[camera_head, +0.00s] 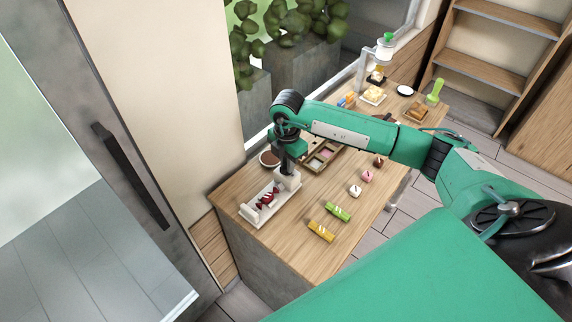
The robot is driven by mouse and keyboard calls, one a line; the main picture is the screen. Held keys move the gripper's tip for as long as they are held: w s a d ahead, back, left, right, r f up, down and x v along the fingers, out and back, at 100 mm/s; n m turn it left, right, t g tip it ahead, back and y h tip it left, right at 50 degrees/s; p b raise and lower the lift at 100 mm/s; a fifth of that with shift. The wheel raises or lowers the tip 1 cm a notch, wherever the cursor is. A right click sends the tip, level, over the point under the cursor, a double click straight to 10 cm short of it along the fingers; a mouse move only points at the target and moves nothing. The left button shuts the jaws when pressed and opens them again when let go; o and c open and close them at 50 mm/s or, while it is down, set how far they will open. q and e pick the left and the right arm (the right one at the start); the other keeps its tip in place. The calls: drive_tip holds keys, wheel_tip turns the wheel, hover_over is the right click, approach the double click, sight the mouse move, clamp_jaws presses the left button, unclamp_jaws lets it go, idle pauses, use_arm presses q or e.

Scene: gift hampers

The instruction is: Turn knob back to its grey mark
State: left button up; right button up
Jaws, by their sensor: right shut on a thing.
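My right arm comes in from the right over the table, and its right gripper (288,170) points down onto the upright block of a white device (283,182) at the near left of the table. The gripper is shut at the top of that block, where the knob would be; the knob and its grey mark are hidden or too small to see. A red wrapped sweet (267,198) lies on the white device's low tray, left of the block. My left gripper is out of view.
On the wooden table (285,236) are green (338,212) and yellow (321,232) bars, small cubes (355,190), a sectioned box (322,156) and a dark round dish (269,158). Plates of food stand at the far end. A window and wall border the back.

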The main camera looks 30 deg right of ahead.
drive_tip(key=shift+m+p, duration=0.3)
drive_tip(key=shift+m, duration=1.1)
drive_tip(key=m+p, duration=0.1)
drive_tip(key=m, duration=0.2)
drive_tip(key=shift+r+p, duration=0.1)
drive_tip(key=shift+p, duration=0.2)
drive_tip(key=shift+m, duration=0.5)
